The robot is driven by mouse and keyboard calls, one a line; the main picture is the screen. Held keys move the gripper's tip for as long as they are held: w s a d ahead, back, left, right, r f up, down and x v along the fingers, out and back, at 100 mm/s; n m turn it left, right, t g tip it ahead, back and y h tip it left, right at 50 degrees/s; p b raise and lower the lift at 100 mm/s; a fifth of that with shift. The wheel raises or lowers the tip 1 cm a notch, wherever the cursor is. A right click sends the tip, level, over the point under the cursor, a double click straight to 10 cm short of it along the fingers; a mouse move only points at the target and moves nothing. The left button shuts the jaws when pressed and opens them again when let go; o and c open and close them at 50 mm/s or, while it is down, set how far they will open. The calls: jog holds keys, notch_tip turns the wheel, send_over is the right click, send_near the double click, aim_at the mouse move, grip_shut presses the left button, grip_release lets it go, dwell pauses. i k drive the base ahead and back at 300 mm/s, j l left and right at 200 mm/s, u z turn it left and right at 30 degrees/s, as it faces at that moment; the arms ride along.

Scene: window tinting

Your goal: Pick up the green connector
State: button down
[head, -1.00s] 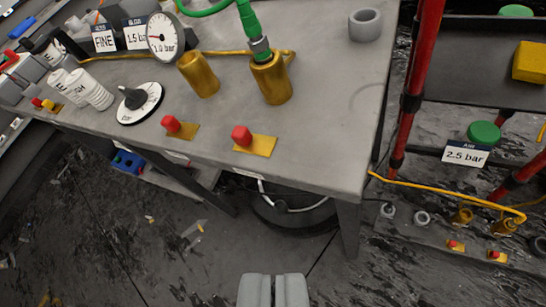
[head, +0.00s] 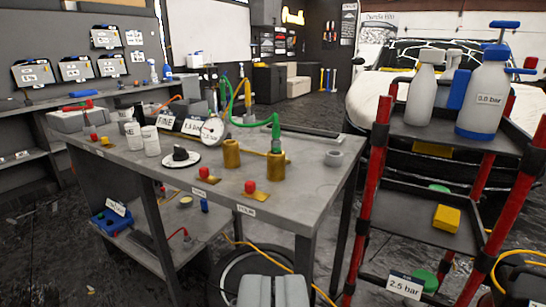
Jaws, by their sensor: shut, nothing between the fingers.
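The green connector (head: 276,136) stands upright in the right one of two brass sockets (head: 276,165) on the grey workbench (head: 313,185). A green hose (head: 245,122) arcs from its top to the left, behind the gauge. The other brass socket (head: 231,153) beside it looks empty. My gripper (head: 272,290) is at the bottom edge of the picture, shut and empty. It is in front of the bench, well apart from the connector.

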aim_at(275, 142)
jog(key=i+l+u, duration=0.1)
jog(key=i, duration=0.35)
jog(key=i+l+u, duration=0.1)
jog(key=i+l, duration=0.3)
